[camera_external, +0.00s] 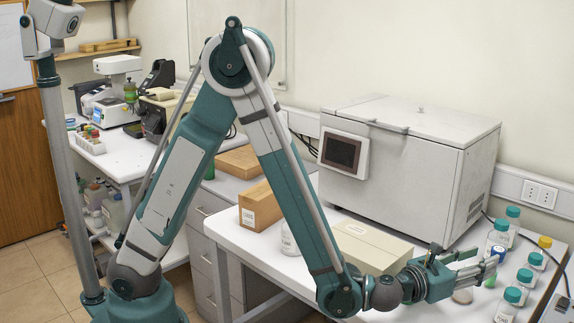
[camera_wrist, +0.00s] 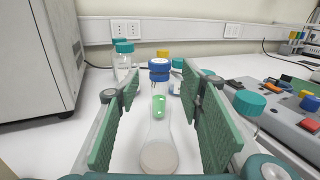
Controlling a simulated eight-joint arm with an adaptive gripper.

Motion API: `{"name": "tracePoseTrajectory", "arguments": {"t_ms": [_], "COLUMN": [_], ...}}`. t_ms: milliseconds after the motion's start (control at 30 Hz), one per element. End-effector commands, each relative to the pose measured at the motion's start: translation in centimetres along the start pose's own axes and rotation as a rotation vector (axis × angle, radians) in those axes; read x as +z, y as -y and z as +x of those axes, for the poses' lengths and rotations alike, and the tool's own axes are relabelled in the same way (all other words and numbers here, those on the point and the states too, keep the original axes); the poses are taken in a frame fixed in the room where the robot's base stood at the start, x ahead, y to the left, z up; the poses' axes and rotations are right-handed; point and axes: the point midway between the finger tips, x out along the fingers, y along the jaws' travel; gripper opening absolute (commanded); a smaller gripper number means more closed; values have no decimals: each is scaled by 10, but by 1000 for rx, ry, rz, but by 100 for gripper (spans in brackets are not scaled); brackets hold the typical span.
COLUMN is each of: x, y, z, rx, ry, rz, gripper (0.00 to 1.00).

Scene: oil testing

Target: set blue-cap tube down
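The blue-cap tube (camera_wrist: 159,72) is in the middle of the wrist view, between my gripper's fingers. It has a clear body with a green patch (camera_wrist: 159,105). A pale round shape (camera_wrist: 157,156) shows below it; I cannot tell if this is its base or a separate thing. In the external view the blue cap (camera_external: 497,251) is just beyond the fingertips, at the right of the white table. My gripper (camera_external: 474,267) is open, with its green pads (camera_wrist: 158,120) spread on both sides and visible gaps to the tube. The tube's contact with the table is unclear.
Several teal-capped bottles (camera_external: 525,278) and a yellow-capped one (camera_external: 545,242) stand close by on the right. A large grey-white machine (camera_external: 410,160) stands behind. A beige box (camera_external: 368,250) lies left of my wrist. A grey panel with coloured knobs (camera_wrist: 290,115) is at right.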

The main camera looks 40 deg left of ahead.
Motion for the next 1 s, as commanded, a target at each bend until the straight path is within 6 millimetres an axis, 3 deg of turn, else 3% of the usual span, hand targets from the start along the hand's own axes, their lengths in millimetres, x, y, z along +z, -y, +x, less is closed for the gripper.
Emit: {"name": "tracePoseTrajectory", "arguments": {"t_ms": [100, 333, 1000], "x": [1, 0, 0], "y": [0, 0, 0], "z": [-18, -39, -44], "rx": [0, 1, 1], "ry": [0, 0, 0], "rz": [0, 0, 0], "gripper": [38, 38, 38]}}
